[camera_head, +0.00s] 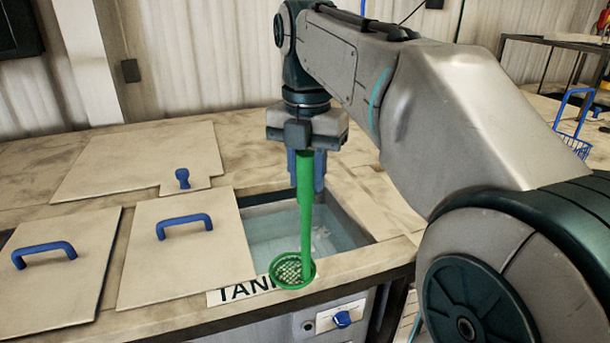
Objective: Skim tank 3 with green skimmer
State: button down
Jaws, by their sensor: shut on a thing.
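The green skimmer (306,220) hangs upright from my gripper (305,178), which is shut on the top of its handle. Its round mesh bowl (293,270) is at the lower end. In the picture the bowl overlaps the tank's front rim and covers part of the white label (228,294) reading "TAN"; the number is hidden. Behind the handle is an open tank (270,228) with pale bluish liquid. Some whitish patches (322,240) show in it. I cannot tell how high the bowl is above the rim.
A lid with a blue handle (185,222) lies left of the opening, another lid (45,250) farther left. A flat panel with a blue knob (182,178) lies behind. A blue wire basket (575,135) is at right. A control dial (343,319) is on the front.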

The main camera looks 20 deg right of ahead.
jog(key=w+p, duration=0.6)
jog(key=w, duration=0.8)
notch_tip(320, 180, down, 17)
jog(key=b, duration=1.3)
jog(key=shift+d+r, duration=0.1)
